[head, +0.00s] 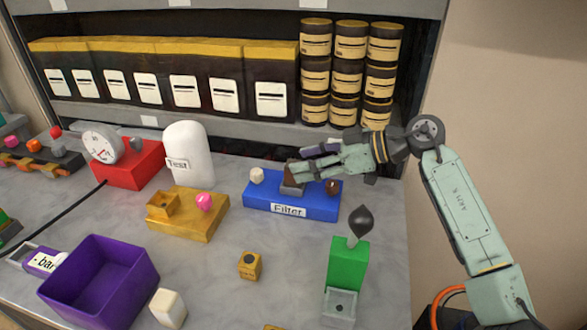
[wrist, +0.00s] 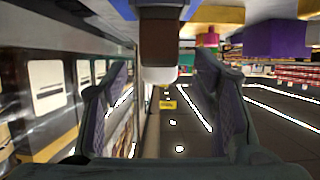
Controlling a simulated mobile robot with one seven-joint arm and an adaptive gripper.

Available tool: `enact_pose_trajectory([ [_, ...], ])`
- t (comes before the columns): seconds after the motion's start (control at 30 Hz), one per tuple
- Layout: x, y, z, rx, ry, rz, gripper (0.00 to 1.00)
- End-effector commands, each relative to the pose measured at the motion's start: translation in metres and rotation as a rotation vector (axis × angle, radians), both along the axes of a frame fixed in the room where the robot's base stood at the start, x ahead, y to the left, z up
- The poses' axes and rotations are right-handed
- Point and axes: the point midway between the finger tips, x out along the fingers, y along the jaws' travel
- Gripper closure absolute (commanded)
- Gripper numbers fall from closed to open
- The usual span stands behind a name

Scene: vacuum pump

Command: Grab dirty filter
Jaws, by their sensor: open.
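A blue base (head: 290,207) labelled "Filter" stands on the counter, with a white knob (head: 257,175) at its left and a small brown knob (head: 333,187) at its right. A grey-brown block (head: 292,184), which looks like the dirty filter, stands up from its middle, partly hidden by my fingers. My gripper (head: 297,163) is open at this block, reaching in from the right. In the wrist view the brown block (wrist: 160,42) is centred between the open fingertips (wrist: 160,65), with gaps on both sides; the blue base is at the top edge. I cannot tell the exact depth.
A white tank (head: 189,155), red gauge box (head: 128,165) and yellow base (head: 187,215) stand left. A green block (head: 347,265) with a dark bulb is in front. A purple bin (head: 98,280) is front left. Shelves of boxes and cans (head: 350,75) rise behind.

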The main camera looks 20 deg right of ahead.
Motion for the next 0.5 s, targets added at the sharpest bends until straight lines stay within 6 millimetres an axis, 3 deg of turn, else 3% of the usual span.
enact_pose_trajectory([
  [0.13, 0.009, 0.013, -0.005, 0.001, 0.002, 0.0, 0.47],
  [0.4, 0.011, 0.016, -0.009, 0.0, 0.0, -0.002, 0.47],
  [0.5, 0.011, 0.015, -0.008, 0.0, 0.0, -0.002, 0.53],
])
